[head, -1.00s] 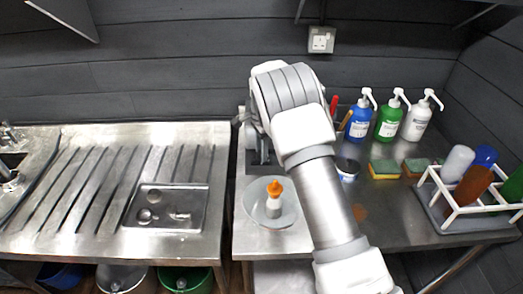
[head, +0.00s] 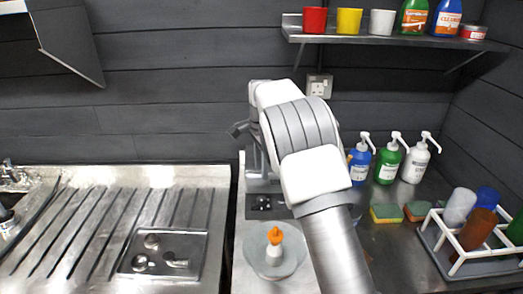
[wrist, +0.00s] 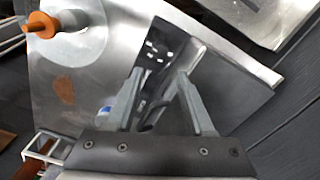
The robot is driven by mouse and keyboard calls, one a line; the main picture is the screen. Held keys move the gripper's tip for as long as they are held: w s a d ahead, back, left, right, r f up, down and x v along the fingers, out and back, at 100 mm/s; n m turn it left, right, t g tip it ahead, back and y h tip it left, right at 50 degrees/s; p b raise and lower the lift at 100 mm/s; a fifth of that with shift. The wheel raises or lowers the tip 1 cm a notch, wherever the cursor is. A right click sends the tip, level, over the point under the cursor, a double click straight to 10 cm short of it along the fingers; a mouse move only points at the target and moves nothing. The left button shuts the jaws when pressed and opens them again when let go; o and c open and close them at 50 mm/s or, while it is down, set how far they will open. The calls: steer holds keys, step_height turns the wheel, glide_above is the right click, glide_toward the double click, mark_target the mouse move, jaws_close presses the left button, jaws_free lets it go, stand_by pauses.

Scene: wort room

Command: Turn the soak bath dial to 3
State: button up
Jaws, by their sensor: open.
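No numbered dial can be made out in either view, and I cannot tell for sure which object is the soak bath. A dark panel with small pale fittings (head: 264,205) lies on the counter behind the orange-topped bottle in the head view. A dark panel with shiny marks also shows beyond my fingers in the wrist view (wrist: 160,45); it looks like the same one. My gripper (wrist: 162,75) is open, with nothing between its two grey fingers. In the head view, my arm's large white and grey joint hides much of the area around the panel.
An orange-topped bottle (head: 274,240) stands on a round plate. Pump bottles (head: 388,165), sponges (head: 386,213) and a white rack of tumblers (head: 455,240) are on the right. A ribbed steel drainer (head: 85,225) is left. A stocked shelf (head: 390,40) hangs above.

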step_height(320, 180, up, 6)
stand_by(0.4)
